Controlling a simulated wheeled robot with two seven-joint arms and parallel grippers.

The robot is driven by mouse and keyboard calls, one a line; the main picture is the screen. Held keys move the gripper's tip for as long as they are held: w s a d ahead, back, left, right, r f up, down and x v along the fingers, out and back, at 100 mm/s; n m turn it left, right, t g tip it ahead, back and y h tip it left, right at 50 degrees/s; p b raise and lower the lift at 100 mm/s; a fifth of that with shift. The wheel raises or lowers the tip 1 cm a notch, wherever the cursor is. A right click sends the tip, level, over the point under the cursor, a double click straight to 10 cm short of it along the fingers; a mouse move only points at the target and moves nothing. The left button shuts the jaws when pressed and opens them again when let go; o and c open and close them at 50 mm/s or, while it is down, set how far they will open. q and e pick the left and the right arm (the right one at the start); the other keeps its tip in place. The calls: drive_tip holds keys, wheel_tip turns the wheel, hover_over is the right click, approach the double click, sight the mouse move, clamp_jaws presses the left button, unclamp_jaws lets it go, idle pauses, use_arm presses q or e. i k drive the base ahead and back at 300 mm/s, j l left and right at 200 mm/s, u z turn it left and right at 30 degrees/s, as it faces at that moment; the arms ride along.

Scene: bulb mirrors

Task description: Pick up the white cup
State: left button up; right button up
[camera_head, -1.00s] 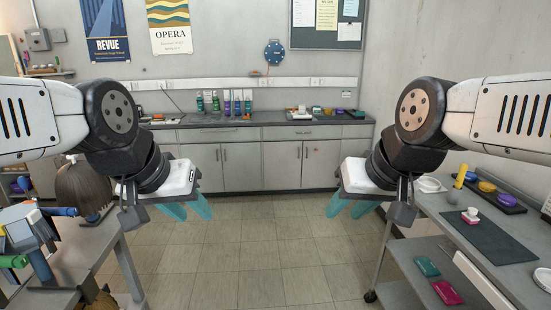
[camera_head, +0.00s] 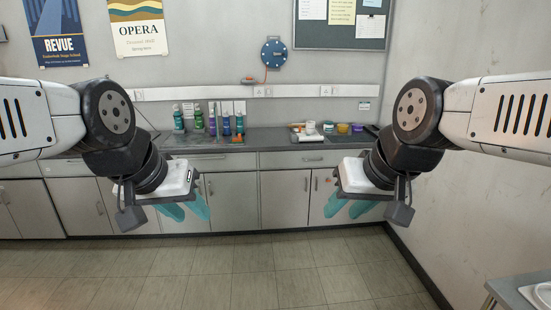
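A small white cup-like object (camera_head: 310,127) stands on the back counter, right of centre, beside a teal-and-white container (camera_head: 328,127). It is small at this distance, so I cannot be sure it is the white cup. My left gripper (camera_head: 186,211) and my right gripper (camera_head: 350,208) hang in front of the counter's cabinets, well short of the counter. Each has its teal fingers apart with nothing between them.
The dark counter (camera_head: 240,147) also holds several green, blue and purple bottles (camera_head: 212,123), a yellow tub (camera_head: 343,128) and a purple one (camera_head: 357,128). The floor (camera_head: 270,270) ahead is clear. A grey table corner (camera_head: 510,291) shows at lower right.

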sight(310, 125)
drive_tip(key=i, duration=1.3)
drive_tip(key=i+j+z, duration=0.1)
drive_tip(key=i, duration=1.25)
drive_tip(key=i+j, duration=0.15)
drive_tip(key=i, duration=1.15)
drive_tip(key=i+z, duration=0.25)
drive_tip(key=z, duration=0.2)
